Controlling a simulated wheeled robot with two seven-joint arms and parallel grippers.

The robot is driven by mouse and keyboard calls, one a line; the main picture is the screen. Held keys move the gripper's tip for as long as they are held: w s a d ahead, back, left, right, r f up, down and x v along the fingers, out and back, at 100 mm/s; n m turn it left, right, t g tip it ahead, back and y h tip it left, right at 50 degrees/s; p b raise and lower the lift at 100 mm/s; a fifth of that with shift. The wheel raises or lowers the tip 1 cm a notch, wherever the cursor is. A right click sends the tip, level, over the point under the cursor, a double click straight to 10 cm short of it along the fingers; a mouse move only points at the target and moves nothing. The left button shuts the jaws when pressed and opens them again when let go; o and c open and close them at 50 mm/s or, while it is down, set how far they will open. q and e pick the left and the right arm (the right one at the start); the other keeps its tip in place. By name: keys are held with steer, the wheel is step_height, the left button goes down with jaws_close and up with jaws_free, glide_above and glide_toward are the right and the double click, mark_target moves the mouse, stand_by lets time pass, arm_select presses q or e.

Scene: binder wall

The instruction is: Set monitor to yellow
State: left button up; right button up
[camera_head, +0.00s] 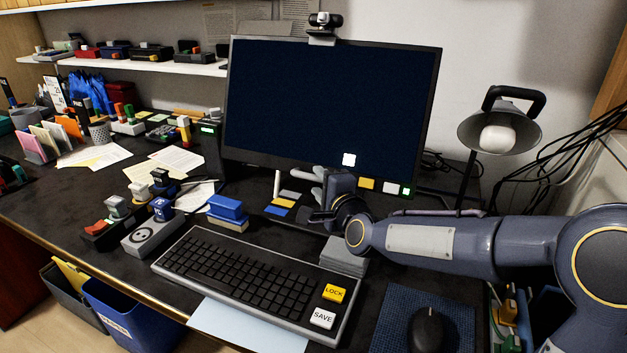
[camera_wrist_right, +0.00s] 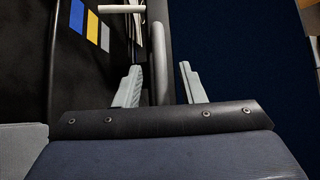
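The monitor (camera_head: 330,100) stands at the back of the desk with a dark navy screen, which also fills the right of the wrist view (camera_wrist_right: 240,70). My right gripper (camera_head: 309,183) is just below the monitor's lower edge. In the wrist view its fingers (camera_wrist_right: 160,68) are apart, with a pale post (camera_wrist_right: 159,50) showing between them; contact cannot be told. My left gripper is not in view.
Blue, yellow and grey strips (camera_head: 283,203) lie left of the gripper. A keyboard (camera_head: 245,280) with LOCK and SAVE keys is in front. Stamps (camera_head: 160,205) and a blue box (camera_head: 227,207) stand left. A lamp (camera_head: 495,130) and cables are at right.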

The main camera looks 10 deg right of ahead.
mark_target(317, 180)
steer(key=shift+x, duration=1.65)
steer(key=shift+c, duration=0.4)
jaws_close()
